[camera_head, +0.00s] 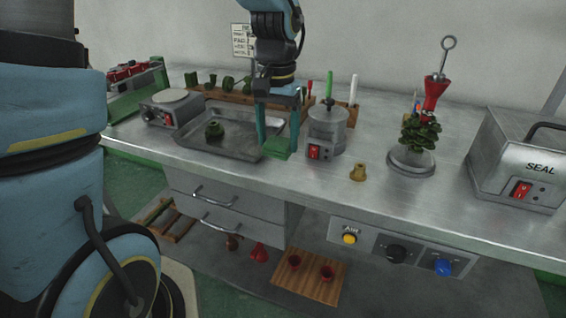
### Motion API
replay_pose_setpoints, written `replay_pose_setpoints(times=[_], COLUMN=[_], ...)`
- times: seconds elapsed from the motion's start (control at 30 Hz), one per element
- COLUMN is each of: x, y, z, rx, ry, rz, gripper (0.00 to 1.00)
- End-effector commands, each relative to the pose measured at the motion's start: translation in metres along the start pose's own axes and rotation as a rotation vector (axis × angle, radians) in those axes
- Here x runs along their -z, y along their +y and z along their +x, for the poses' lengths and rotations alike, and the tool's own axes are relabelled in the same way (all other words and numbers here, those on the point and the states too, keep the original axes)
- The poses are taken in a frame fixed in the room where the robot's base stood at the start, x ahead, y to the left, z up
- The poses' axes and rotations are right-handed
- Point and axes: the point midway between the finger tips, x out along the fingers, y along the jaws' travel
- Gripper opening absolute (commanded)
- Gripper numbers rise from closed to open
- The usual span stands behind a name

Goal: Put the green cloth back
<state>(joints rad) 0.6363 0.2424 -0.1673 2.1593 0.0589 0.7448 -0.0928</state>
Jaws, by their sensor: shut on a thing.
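My gripper (279,143) hangs over the right part of the metal tray (195,145), its two teal fingers pointing down. It is shut on a small green piece, which looks like the green cloth (276,148), at the fingertips. The cloth is partly covered by the fingers. I cannot tell whether it touches the tray or the bench below it.
A grey pot with a red switch (326,130) stands close to the right of my gripper. A scale (172,108) is left of the tray.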

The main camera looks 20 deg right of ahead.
Motion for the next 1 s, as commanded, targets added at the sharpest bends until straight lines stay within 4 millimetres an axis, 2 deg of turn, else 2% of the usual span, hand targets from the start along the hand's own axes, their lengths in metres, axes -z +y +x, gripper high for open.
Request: replay_pose_setpoints(times=[0.4, 0.83, 0.87, 1.0], x=[0.000, 0.000, 0.000, 0.000], y=[0.000, 0.000, 0.000, 0.000], z=[0.049, 0.057, 0.057, 0.056], rx=[0.000, 0.000, 0.000, 0.000], ry=[-0.002, 0.001, 0.001, 0.001], rz=[0.001, 0.001, 0.001, 0.001], gripper=[0.24, 0.24, 0.77, 0.93])
